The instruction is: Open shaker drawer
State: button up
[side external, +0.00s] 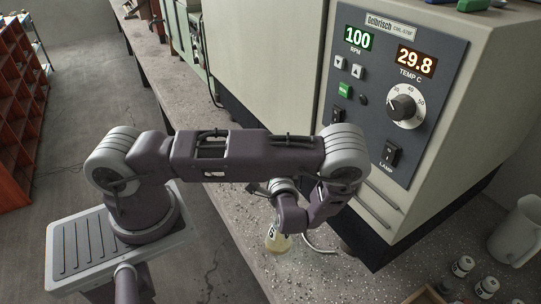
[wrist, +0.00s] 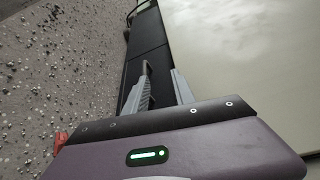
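The shaker (side external: 262,60) is a large beige cabinet with a dark control panel (side external: 350,95) reading 100 RPM and 29.8 TEMP C. A black base strip (side external: 385,250) runs along its bottom. A curved metal bar (side external: 318,246) shows low by the cabinet, partly hidden by my wrist; I cannot tell whether it is the drawer's handle. No open drawer shows. In the wrist view, my gripper (wrist: 160,74) has its two fingers apart with nothing visible between them. The fingers overlap the black strip (wrist: 148,35) beside the beige cabinet wall (wrist: 240,60). In the side view, the fingertips are hidden.
A flask (side external: 277,240) with yellowish liquid stands on the speckled bench (side external: 235,205) close to my wrist. A white jug (side external: 517,232) and small labelled bottles (side external: 463,266) stand at the right. A wooden tray (side external: 428,296) is at the front edge. A red rack (side external: 18,110) stands far left.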

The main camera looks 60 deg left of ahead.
jog(key=w+a+f, duration=0.1)
jog(key=a+f, duration=0.3)
jog(key=shift+w+a, duration=0.25)
jog(key=shift+a, duration=0.05)
jog(key=shift+f, duration=0.1)
grip_shut()
jog(key=shift+w, duration=0.1)
dwell(1.0)
